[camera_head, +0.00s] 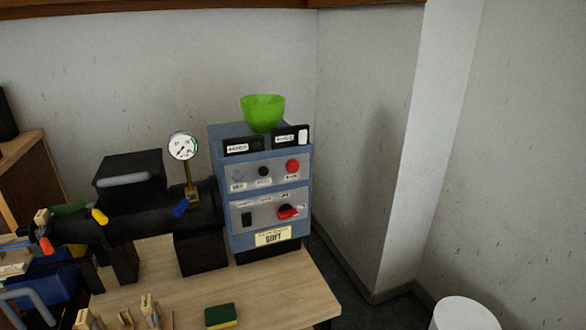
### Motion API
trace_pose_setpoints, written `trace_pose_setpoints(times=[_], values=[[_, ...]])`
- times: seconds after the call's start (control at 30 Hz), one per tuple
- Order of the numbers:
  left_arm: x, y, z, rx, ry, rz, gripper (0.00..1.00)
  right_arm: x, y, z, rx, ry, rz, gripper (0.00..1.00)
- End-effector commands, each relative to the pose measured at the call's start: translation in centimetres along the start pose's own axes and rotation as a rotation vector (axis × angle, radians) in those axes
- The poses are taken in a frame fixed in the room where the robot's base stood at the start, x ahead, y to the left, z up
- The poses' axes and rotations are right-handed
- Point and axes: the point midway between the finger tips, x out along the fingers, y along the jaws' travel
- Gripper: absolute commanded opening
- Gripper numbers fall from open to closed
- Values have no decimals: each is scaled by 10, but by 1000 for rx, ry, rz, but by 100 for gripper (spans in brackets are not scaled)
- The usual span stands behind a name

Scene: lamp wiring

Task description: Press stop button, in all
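A blue control box (218,190) stands at the back right of the wooden table. On its upper grey panel are a round red button (292,166), a small black knob (263,171) and a dull grey-blue round part (237,175). The labels under them are too small to read surely, so I cannot tell which one is marked stop. The lower panel has a red switch (287,211) and a black switch (247,219). Neither of my grippers can be made out, and nothing is seen touching the panels.
A green bowl (263,112) sits on the box. A black machine (130,215) with a dial gauge (183,147) stands left of it. A green and yellow sponge (221,316) and wooden pieces (149,308) lie in front. A white bin (464,314) stands at right.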

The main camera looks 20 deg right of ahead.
Motion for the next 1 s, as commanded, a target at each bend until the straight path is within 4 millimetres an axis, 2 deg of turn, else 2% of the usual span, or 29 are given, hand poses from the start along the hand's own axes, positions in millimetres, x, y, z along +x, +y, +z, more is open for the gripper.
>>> trace_pose_setpoints(times=[0.03,0.23,1.0], values=[[0,0,0,0,0,0,43,0,0,0,0,0,0,30],[0,0,0,0,0,0,43,0,0,0,0,0,0,0],[0,0,0,0,-1,0,43,0,0,0,0,-1,0,0]])
